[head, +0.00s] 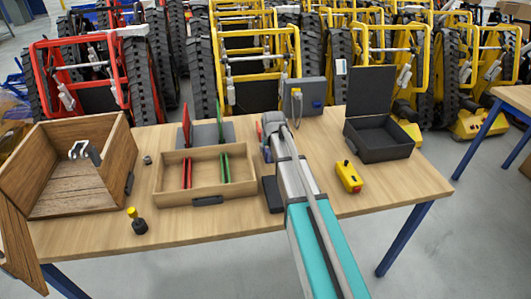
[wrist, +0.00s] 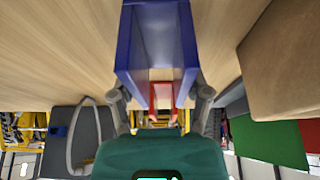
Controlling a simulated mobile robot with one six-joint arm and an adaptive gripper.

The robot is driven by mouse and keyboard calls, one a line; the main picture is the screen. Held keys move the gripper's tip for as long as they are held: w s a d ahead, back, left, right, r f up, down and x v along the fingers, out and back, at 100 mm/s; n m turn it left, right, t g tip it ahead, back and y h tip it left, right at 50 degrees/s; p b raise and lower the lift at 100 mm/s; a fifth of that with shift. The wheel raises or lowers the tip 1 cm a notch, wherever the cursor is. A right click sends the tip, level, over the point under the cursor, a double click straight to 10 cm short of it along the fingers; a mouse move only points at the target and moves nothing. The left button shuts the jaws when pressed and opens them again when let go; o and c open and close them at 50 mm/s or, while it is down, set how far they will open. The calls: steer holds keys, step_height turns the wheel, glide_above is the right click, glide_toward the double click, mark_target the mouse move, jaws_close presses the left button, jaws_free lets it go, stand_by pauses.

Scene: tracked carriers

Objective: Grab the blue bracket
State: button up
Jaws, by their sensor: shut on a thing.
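The blue bracket (wrist: 125,50) is a U-shaped channel with two upright sides, large in the wrist view. My gripper (wrist: 162,98) is shut on it, with a grey finger against each outer side. A small red piece (wrist: 162,90) shows at the bracket's near end; I cannot tell whether it touches the bracket. In the head view my gripper (head: 271,124) is over the back middle of the table, mostly hidden by my own arm. The bracket is hard to make out there.
The wooden table (head: 240,222) holds an open wooden box (head: 60,185), a divided tray (head: 205,195), a black open case (head: 380,148), a yellow control box (head: 349,177) and a yellow-topped knob (head: 137,221). A grey box (head: 305,96) stands at the back. The front right tabletop is clear.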

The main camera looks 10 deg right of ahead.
steer(key=c, duration=0.3)
steer(key=shift+r, duration=0.2)
step_height(320, 180, up, 2)
steer(key=p, duration=0.2)
steer(key=shift+r+p, duration=0.1)
steer(key=shift+p, duration=0.25)
steer(key=shift+s+d+r+p, duration=1.45)
steer(key=shift+s+r+p, duration=0.25)
steer(key=shift+s+r, duration=0.1)
steer(key=shift+s+d+r+p, duration=1.5)
steer(key=shift+s+r+p, duration=0.15)
steer(key=shift+s+p, duration=0.15)
steer(key=shift+s+d+r+p, duration=1.45)
steer(key=shift+s+r+p, duration=0.2)
steer(key=shift+s+r, duration=0.15)
